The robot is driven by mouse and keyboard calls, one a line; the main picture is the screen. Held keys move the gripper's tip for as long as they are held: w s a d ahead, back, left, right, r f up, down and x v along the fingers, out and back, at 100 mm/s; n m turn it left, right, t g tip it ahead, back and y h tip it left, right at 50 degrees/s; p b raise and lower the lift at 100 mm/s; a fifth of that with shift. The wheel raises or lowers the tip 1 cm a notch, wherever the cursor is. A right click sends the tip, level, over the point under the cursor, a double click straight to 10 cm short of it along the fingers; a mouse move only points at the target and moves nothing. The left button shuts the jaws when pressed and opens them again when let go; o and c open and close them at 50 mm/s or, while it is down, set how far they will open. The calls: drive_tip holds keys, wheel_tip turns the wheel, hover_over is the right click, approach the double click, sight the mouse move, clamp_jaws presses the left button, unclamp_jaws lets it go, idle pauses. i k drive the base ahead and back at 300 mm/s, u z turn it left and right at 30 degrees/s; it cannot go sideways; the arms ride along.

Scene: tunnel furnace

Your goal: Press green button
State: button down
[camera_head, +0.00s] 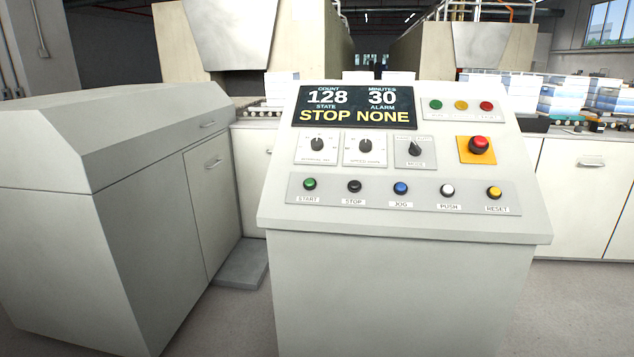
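A green button (310,184) labelled START sits at the left end of the lower button row on the sloped face of a white control console (405,285). To its right in the same row are a black STOP button (354,186), a blue JOG button (400,188), a white PUSH button (447,190) and a yellow RESET button (494,193). A round green indicator (435,104) sits at the upper right of the panel. The display (354,107) reads count 128, minutes 30, state STOP, alarm NONE. My gripper is not in view.
A red emergency knob (479,145) on a yellow plate is at the panel's right. Several rotary knobs sit above the button row. A large grey-white cabinet (120,190) stands close on the left. Stacked goods (570,98) are behind right. The floor at right is clear.

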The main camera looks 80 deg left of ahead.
sight(309, 182)
drive_tip(key=u, duration=0.05)
drive_tip(key=k, duration=1.8)
drive_tip(key=u, duration=2.2)
drive_tip(key=i, duration=1)
drive_tip(key=z, duration=0.05)
